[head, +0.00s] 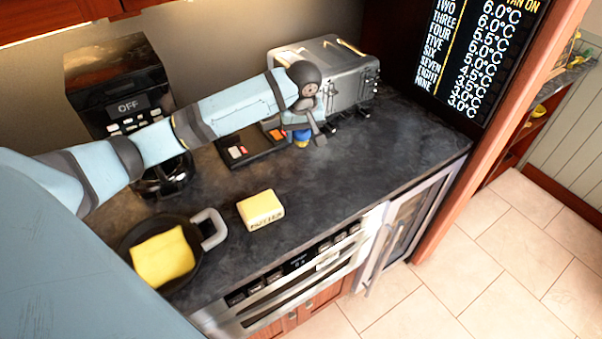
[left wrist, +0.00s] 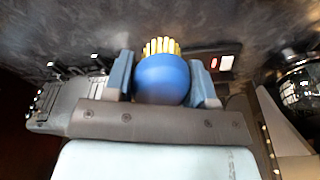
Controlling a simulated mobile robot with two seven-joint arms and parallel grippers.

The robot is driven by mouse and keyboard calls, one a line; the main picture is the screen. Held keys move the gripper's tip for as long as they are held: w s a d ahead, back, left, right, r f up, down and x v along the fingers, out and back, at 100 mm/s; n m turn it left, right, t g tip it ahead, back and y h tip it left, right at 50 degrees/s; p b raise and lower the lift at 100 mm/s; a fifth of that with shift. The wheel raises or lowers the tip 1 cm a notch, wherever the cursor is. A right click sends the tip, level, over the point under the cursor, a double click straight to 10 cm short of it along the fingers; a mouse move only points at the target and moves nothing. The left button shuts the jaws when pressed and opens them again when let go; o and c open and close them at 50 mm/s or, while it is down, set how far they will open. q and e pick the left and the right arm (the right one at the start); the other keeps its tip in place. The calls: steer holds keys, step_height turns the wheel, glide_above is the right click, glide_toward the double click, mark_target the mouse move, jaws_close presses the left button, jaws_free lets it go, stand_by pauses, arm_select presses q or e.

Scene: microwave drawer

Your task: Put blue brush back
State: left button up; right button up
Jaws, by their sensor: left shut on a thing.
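The blue brush (left wrist: 162,80) has a round blue body with pale yellow bristles, seen in the left wrist view between my fingers. My left gripper (left wrist: 163,82) is shut on it. In the head view the left gripper (head: 303,131) is over the counter just in front of the toaster, and a small part of the blue brush (head: 302,138) shows beneath it. I cannot tell whether the bristles touch the counter. My right gripper is not in view.
A black tray (head: 262,157) with small coloured items lies left of the gripper. The silver toaster (head: 340,75) stands behind. A coffee maker (head: 125,90), a butter block (head: 260,209) and a pan (head: 128,240) with a yellow slab are also on the counter (head: 390,145), clear at right.

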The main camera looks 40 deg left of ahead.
arm_select(q)
glide_above(301, 177)
step_height(301, 177, down, 10)
steer(key=shift+s+d+r, duration=0.1)
steer(key=shift+s+r, duration=0.05)
steer(key=shift+r, duration=0.1)
steer(key=shift+f+p, duration=0.3)
steer(key=shift+f, duration=0.25)
step_height(301, 177, down, 4)
steer(key=shift+r, duration=0.1)
steer(key=o, duration=1)
